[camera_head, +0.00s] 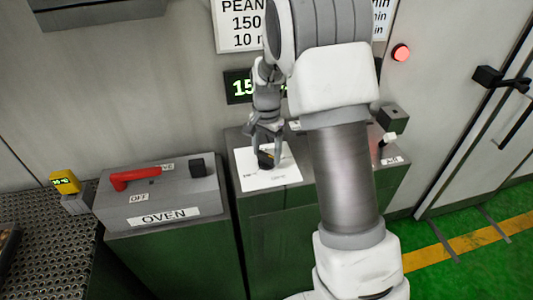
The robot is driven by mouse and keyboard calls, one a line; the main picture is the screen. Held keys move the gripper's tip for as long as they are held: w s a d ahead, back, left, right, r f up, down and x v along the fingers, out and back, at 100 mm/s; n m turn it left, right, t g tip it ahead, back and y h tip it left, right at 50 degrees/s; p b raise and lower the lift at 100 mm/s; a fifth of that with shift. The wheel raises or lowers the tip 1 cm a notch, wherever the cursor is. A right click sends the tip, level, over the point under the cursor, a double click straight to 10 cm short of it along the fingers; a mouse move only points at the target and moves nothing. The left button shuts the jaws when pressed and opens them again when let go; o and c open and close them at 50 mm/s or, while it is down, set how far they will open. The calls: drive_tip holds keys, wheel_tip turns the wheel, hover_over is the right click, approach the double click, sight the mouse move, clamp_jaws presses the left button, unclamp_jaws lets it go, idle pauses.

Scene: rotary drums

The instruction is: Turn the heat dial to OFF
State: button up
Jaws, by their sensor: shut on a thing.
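The heat dial (265,160) is a small dark knob on a white plate (270,176) on top of the green cabinet in the middle. My gripper (265,147) points down from above and is shut on the dial. The fingers and the dial overlap, and the dial's pointer direction is hard to read. The small marks on the plate are too blurred to read. A green digital display (238,87) behind my arm shows "15" at its left, with the rest hidden by the arm.
A grey OVEN box (185,200) with a red lever (135,177) and black knob stands left. A yellow meter (65,182) is farther left. A grey box (393,118) and a white-tipped lever (389,138) stand right of my arm. A red lamp (400,52) glows on the wall.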

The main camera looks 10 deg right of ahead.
drive_tip(key=n, duration=0.3)
drive_tip(key=shift+n+b, duration=0.4)
drive_tip(key=n, duration=0.3)
drive_tip(key=shift+w, duration=0.1)
drive_tip(key=n, duration=0.7)
drive_tip(key=shift+r+b, duration=0.1)
drive_tip(key=shift+b, duration=0.3)
drive_tip(key=n, duration=0.3)
drive_tip(key=n+p, duration=0.1)
drive_tip(key=n, duration=0.3)
drive_tip(key=n+p, duration=0.1)
drive_tip(key=n, duration=0.2)
drive_tip(key=shift+n, duration=0.3)
drive_tip(key=shift+n+p, duration=0.5)
drive_tip(key=shift+n, duration=1)
drive_tip(key=o, duration=1.3)
